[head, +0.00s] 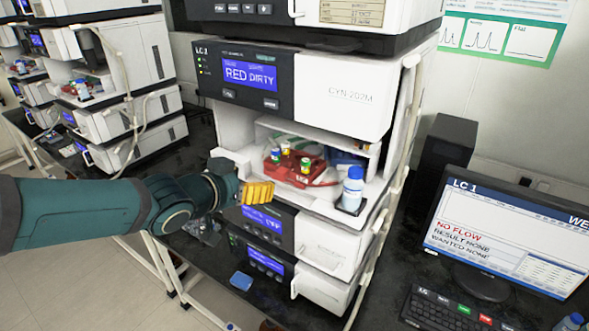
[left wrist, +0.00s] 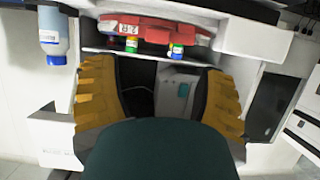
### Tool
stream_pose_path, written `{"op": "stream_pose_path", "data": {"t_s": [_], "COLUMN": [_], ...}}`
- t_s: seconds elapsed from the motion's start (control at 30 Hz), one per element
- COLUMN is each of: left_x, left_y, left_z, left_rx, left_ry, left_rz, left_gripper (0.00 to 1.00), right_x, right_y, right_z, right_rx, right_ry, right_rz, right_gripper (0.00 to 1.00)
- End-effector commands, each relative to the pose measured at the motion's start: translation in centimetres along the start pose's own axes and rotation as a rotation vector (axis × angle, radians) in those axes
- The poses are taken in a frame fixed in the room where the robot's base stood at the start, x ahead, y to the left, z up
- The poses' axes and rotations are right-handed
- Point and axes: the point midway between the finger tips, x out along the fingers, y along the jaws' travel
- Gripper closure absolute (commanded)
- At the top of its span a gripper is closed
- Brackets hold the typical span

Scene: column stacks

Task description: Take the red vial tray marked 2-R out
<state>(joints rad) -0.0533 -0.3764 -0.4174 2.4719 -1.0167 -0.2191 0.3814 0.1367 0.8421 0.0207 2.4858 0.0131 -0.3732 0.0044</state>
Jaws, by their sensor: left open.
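The red vial tray (head: 297,171) sits in the open bay of the LC 1 stack and holds several small vials. In the left wrist view, which looks upside down, the red tray (left wrist: 178,33) has a white label that seems to read 2-R. My left gripper (head: 257,193) has yellow fingers and is in front of the bay, left of and lower than the tray, apart from it. In the left wrist view the left gripper (left wrist: 157,98) has its fingers spread wide with nothing between them. My right gripper does not show.
A blue-capped bottle (head: 352,188) stands at the bay's front right; it also shows in the left wrist view (left wrist: 54,38). A monitor (head: 505,235) reading NO FLOW and a keyboard (head: 450,312) are at right.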

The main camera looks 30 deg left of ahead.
Motion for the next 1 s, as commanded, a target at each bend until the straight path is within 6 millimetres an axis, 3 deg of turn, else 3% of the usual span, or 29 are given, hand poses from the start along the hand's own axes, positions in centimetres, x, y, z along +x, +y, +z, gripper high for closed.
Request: {"op": "stream_pose_path", "data": {"t_s": [0.2, 0.53, 0.8, 1.0], "left_x": [3.6, 5.8, 9.5, 10.2], "left_y": [0.0, 0.1, 0.4, 0.4], "left_z": [0.3, 0.1, 0.0, -0.1], "left_rx": [0.001, 0.000, 0.001, 0.000], "left_ry": [-0.003, -0.001, -0.001, 0.001], "left_rz": [0.001, 0.001, 0.000, -0.001], "left_gripper": [0.29, 0.29, 0.29, 0.29], "right_x": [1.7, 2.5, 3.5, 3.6], "right_y": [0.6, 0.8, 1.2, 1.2], "right_z": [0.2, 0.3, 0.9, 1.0], "right_rx": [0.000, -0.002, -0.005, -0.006], "right_ry": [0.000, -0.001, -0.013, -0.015], "right_rz": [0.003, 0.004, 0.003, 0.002], "right_gripper": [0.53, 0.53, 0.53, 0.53]}}
